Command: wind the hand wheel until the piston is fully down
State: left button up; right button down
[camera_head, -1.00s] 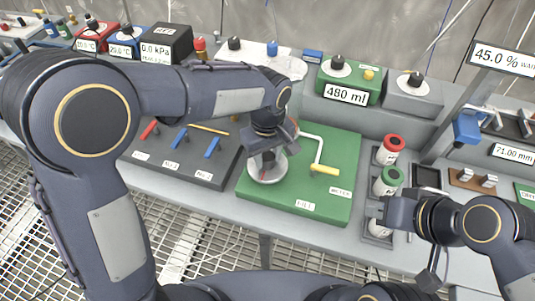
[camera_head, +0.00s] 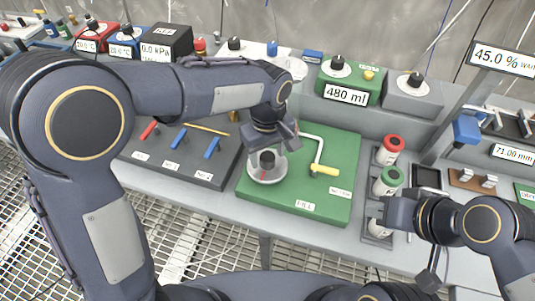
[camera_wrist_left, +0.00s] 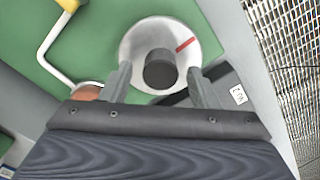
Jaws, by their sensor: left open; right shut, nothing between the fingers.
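A pale round hand wheel (camera_head: 267,176) with a black centre knob (camera_head: 267,159) and a red mark sits on the green board (camera_head: 335,200). My left gripper (camera_head: 274,142) is open close above the knob. In the left wrist view the fingers (camera_wrist_left: 158,85) stand apart on either side of the black knob (camera_wrist_left: 160,72), with the red mark on the wheel (camera_wrist_left: 186,45) in sight. I cannot tell whether they touch it. I cannot make out a piston. My right gripper (camera_head: 384,212) is shut and empty, beside the green-capped canister.
A dark panel with blue and red levers (camera_head: 180,138) lies to the left. Capped canisters, red (camera_head: 390,148) and green (camera_head: 387,180), stand in a rack to the right.

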aim_at(267, 156)
pick_arm(q)
notch_tip(267, 156, up, 7)
jog(key=shift+f, duration=0.2)
jog(key=shift+a, duration=0.1)
dwell(0.4)
jog(key=s+a+r+m+h, duration=0.1)
jog(key=s+a+r+h, duration=0.2)
jog(key=a, duration=0.7)
jog(key=s+a+f+m+t, duration=0.1)
jog(key=s+a+t, duration=0.2)
jog(key=s+a, duration=0.2)
jog(key=s+a+f+m+t, duration=0.2)
jog(key=s+a, duration=0.3)
jog(key=s, duration=0.4)
jog(key=shift+s+a+t+h+p, duration=0.2)
jog(key=shift+s+t+h+p, duration=0.2)
